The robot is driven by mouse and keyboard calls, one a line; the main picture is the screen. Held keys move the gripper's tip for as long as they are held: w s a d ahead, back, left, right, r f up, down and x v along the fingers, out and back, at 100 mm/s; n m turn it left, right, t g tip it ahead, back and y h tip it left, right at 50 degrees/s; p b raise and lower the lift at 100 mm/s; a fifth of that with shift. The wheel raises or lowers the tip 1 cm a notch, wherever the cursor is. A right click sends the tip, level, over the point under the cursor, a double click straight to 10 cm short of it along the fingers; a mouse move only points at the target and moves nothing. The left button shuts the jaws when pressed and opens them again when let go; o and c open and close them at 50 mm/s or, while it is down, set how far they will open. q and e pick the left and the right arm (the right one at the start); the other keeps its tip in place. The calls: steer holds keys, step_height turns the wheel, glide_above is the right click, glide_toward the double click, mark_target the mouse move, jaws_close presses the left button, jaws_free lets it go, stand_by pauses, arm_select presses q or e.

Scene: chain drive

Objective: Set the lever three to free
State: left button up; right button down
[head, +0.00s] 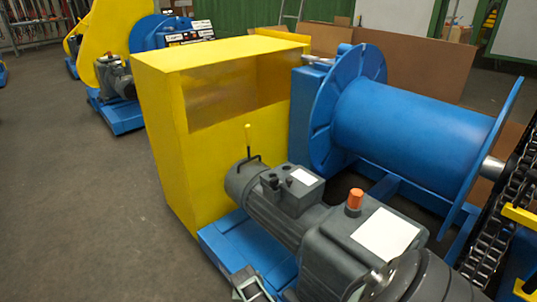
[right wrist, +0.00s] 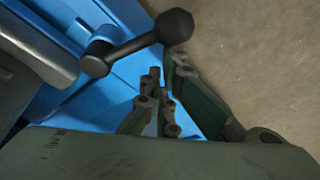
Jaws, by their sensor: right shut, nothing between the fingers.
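In the right wrist view a black lever (right wrist: 125,48) with a round ball knob stands out from a pivot on a blue base. No label shows on it, so I cannot tell whether it is lever three or how it is set. My right gripper (right wrist: 157,75) is shut and empty, its fingertips together just below the knob and apart from the lever. My left gripper is not in view.
A yellow housing (head: 158,130) and a big blue drum (head: 415,125) stand behind the motor. A black chain (head: 490,230) runs at the right. An orange cap (head: 354,198) sits on the grey gearbox. The floor (head: 85,210) at the left is clear.

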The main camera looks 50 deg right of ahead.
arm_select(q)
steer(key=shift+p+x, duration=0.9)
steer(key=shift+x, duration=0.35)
arm_select(e)
steer(key=shift+s+a+n, duration=0.5)
steer(key=shift+s+a, duration=0.1)
steer(key=shift+s, duration=0.05)
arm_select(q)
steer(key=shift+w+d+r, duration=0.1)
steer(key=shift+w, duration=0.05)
